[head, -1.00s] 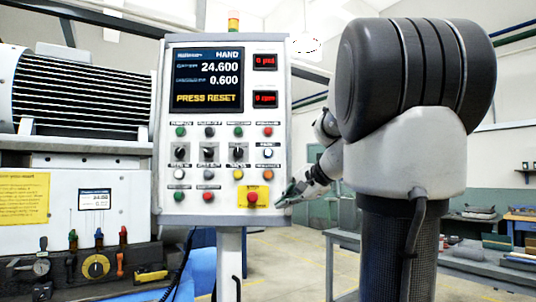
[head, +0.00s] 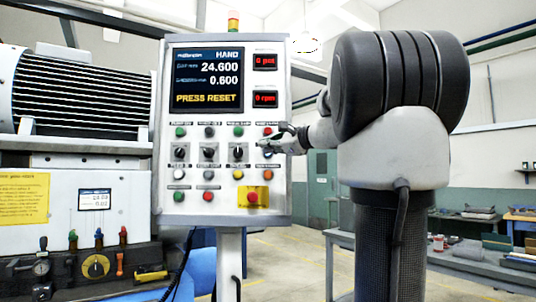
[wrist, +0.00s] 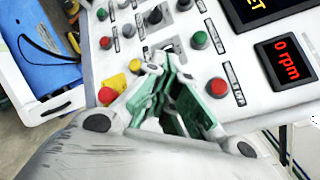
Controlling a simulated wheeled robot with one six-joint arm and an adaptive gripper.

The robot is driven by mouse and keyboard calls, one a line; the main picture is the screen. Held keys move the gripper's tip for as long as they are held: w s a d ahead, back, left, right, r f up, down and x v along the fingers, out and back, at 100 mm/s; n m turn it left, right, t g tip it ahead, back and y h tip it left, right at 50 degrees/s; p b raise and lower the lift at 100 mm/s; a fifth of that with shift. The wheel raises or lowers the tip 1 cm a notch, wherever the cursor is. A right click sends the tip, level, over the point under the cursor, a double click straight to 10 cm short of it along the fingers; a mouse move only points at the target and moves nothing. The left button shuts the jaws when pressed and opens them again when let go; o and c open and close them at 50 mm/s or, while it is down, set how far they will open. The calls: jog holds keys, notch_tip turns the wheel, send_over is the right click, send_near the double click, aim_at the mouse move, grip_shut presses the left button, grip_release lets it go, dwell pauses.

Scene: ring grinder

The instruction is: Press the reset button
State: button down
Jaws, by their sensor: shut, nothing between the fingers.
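The control panel (head: 226,207) fills the middle of the head view, and its screen (head: 208,80) reads "PRESS RESET". The button labels are too blurred for me to tell which is the reset button. My gripper (head: 279,141) is shut and empty at the panel's right edge, in front of the right-hand column. A red button (head: 267,131) shows just above it and an orange button (head: 267,174) below it. The spot between them is covered by the fingers. In the wrist view my gripper (wrist: 164,64) points at the panel face, with the red button (wrist: 218,87) beside it. I cannot tell whether the fingertips touch anything.
A red mushroom button on a yellow plate (head: 252,197) sits at the panel's lower right. Black selector knobs (head: 209,153) stick out left of my gripper. The grinder (head: 80,100) stands at the left. A workbench (head: 475,262) stands at the right.

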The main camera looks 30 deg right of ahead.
jog(key=w+d, duration=0.4)
jog(key=w, duration=0.3)
jog(key=shift+w+d, duration=0.25)
jog(key=shift+d, duration=0.05)
dwell(1.3)
jog(key=shift+w+d, duration=0.2)
jog(key=shift+w, duration=0.15)
jog(key=shift+w+d, duration=0.3)
jog(key=shift+w, duration=0.15)
dwell(0.8)
jog(key=shift+s+a, duration=0.5)
jog(key=shift+s, duration=0.3)
jog(key=s+a, duration=0.1)
jog(key=s, duration=0.2)
jog(key=s+a, duration=0.1)
jog(key=shift+s+a, duration=0.15)
jog(key=shift+a, duration=0.15)
